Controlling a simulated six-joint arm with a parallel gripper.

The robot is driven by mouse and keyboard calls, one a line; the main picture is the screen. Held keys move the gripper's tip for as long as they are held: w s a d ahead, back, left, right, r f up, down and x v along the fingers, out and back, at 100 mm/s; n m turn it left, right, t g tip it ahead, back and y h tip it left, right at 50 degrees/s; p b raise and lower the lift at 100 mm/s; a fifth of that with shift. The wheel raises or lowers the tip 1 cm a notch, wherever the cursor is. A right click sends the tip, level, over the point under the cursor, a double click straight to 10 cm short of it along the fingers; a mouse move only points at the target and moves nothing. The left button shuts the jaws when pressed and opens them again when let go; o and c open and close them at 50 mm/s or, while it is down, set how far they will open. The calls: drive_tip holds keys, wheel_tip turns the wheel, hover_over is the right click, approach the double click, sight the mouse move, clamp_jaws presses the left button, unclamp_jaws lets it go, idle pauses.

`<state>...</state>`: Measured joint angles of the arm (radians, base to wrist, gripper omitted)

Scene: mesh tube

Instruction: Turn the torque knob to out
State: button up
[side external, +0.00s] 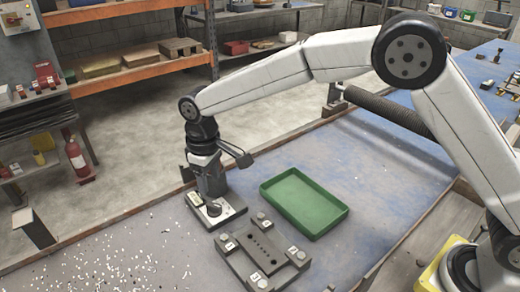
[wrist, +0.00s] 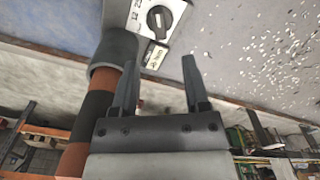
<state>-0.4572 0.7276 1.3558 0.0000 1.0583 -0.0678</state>
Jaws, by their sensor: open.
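The torque knob (wrist: 159,19) is a dark round knob on a white marked plate (wrist: 139,17), at the top of the wrist view. A small labelled tag (wrist: 154,57) sits just below it. The plate's printed words are too small to read, so I cannot tell the knob's setting. In the side view the knob (side external: 214,209) sits on a low grey box at the table's left edge. My gripper (wrist: 161,62) is open and empty; its fingers point toward the knob, which shows beyond the fingertips. In the side view my gripper (side external: 211,187) is just above the knob, partly hiding it.
A green tray (side external: 262,194) lies right of the knob box. A dark fixture with several corner posts (side external: 263,250) stands in front. A black mesh roll (side external: 390,111) lies behind the tray. White bits litter the front left table. An orange-and-black tube (wrist: 92,115) shows beside my gripper.

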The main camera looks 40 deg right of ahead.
sight(213, 205)
drive_tip(key=shift+f, duration=0.1)
drive_tip(key=shift+f, duration=3.8)
clamp_jaws()
